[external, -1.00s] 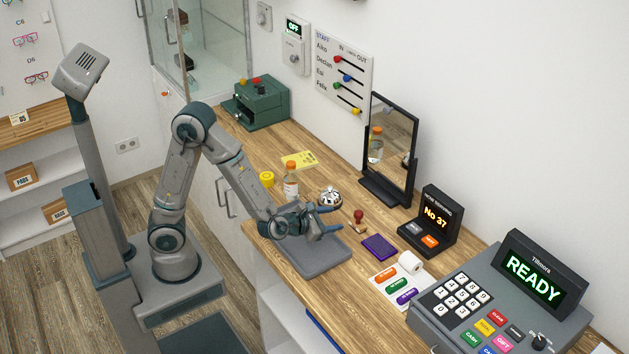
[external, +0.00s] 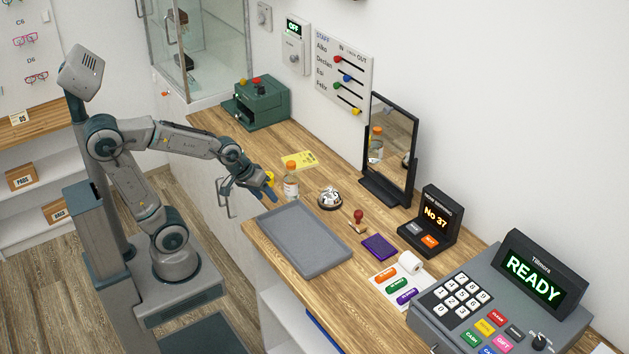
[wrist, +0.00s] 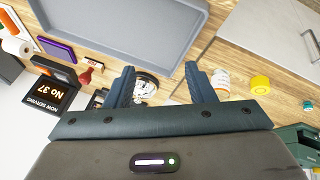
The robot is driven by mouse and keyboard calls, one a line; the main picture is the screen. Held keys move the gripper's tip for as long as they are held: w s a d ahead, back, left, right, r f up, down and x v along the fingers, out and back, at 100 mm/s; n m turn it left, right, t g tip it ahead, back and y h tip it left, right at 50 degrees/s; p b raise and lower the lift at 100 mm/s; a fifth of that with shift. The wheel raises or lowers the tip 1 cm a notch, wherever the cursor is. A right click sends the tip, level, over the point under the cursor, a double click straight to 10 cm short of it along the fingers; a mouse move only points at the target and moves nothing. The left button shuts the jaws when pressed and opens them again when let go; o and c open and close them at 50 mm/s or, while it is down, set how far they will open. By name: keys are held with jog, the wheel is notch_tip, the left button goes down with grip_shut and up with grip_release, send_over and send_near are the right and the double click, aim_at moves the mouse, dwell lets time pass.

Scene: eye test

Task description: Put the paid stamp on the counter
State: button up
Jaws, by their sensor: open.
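A stamp with a red knob and a wooden base (external: 358,217) stands on the wooden counter (external: 340,300), between the bell and the purple pad. The stamp also shows in the wrist view (wrist: 88,72), left of my fingers. I cannot read any word on it. My gripper (external: 265,188) is open and empty, raised near the counter's front edge by the orange-capped bottle. In the wrist view my gripper's fingers (wrist: 165,88) are spread apart, with nothing between them. The stamp is clear of my gripper, to its right in the external view.
An empty grey tray (external: 300,265) lies at the counter's front. A silver bell (external: 330,197), bottle (external: 291,187), purple pad (external: 379,247), label card (external: 385,278), number display (external: 430,222) and mirror (external: 391,150) stand around. The cash register (external: 450,327) fills the right end.

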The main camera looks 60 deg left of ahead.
jog(key=s+a+m+g+y, duration=0.1)
jog(key=s+a+m+g, duration=0.1)
jog(key=s+a+m, duration=0.2)
jog(key=s+a, duration=0.2)
jog(key=s, duration=0.1)
jog(key=shift+a+r+m+g+y, duration=0.15)
jog(key=shift+r+m+g+y, duration=0.05)
jog(key=shift+m+g+y, duration=0.1)
